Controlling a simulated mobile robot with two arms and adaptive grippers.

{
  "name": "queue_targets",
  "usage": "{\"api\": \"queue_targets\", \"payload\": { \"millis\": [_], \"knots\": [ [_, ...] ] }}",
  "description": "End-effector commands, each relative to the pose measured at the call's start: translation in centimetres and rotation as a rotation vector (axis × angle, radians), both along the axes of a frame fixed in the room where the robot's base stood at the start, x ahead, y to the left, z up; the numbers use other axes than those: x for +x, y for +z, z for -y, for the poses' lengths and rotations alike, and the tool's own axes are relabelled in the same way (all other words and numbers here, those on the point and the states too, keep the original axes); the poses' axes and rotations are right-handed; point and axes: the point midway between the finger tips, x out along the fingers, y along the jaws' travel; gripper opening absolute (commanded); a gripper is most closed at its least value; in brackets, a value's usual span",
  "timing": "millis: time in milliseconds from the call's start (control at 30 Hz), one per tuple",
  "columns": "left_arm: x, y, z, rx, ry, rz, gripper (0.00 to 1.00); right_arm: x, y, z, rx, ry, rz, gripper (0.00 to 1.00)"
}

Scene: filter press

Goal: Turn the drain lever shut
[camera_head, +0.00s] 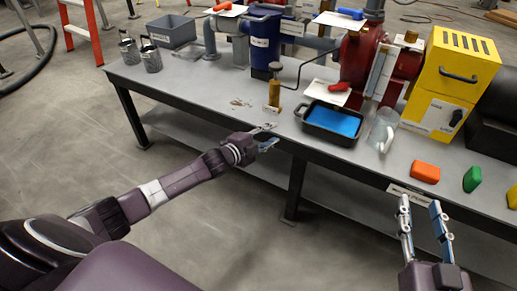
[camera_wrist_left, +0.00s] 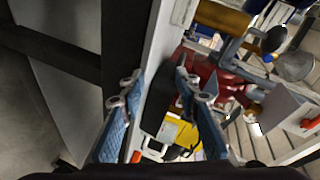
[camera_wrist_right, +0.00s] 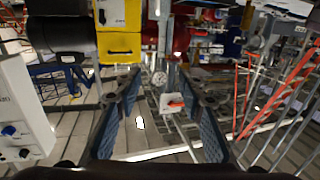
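Several handles show in the head view: a red one (camera_head: 339,86) at a white plate by the red pump, a blue one (camera_head: 351,13) at the back and an orange one (camera_head: 222,6) at the back left. A black knob (camera_head: 275,67) stands above a brass cylinder (camera_head: 274,94) near the bench's front edge. I cannot tell which is the drain lever. My left gripper (camera_head: 271,136) is open and empty at the front edge, below the brass cylinder. My right gripper (camera_head: 420,205) is open and empty in front of the bench at right.
The grey bench (camera_head: 215,92) holds a black tray of blue liquid (camera_head: 332,121), a glass jug (camera_head: 382,130), a blue vessel (camera_head: 264,42), a yellow box (camera_head: 457,65) and coloured blocks (camera_head: 425,172). A grey bin (camera_head: 171,31) and metal canisters (camera_head: 150,55) stand left. Bench left of the brass cylinder is mostly clear.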

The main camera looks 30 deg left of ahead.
Motion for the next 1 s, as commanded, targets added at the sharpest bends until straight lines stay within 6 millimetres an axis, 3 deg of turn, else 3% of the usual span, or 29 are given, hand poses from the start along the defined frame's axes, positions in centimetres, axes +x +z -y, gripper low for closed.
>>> {"api": "queue_targets", "payload": {
  "millis": [200, 400, 833, 933, 1000],
  "knots": [
    [-1.5, -3.2, -0.7, -0.058, 0.057, -0.083, 0.3, 0.0, 1.5, 0.0, 0.0, 0.0, 0.0, 0.36],
    [-2.4, -5.1, -1.1, -0.085, 0.087, -0.124, 0.3, 0.0, 2.0, 0.0, 0.0, 0.0, 0.0, 0.36],
    [-2.6, -5.7, -1.1, -0.093, 0.095, -0.136, 0.33, 0.0, 1.9, 0.0, 0.0, 0.0, -0.002, 0.36],
    [-3.4, -7.0, -0.7, -0.112, 0.109, -0.165, 0.33, 0.3, -0.1, 0.0, -0.011, -0.001, -0.041, 0.36],
    [-4.9, -9.4, -0.1, -0.15, 0.138, -0.219, 0.33, 0.7, -3.5, 0.0, -0.027, -0.003, -0.109, 0.36]
  ]
}}
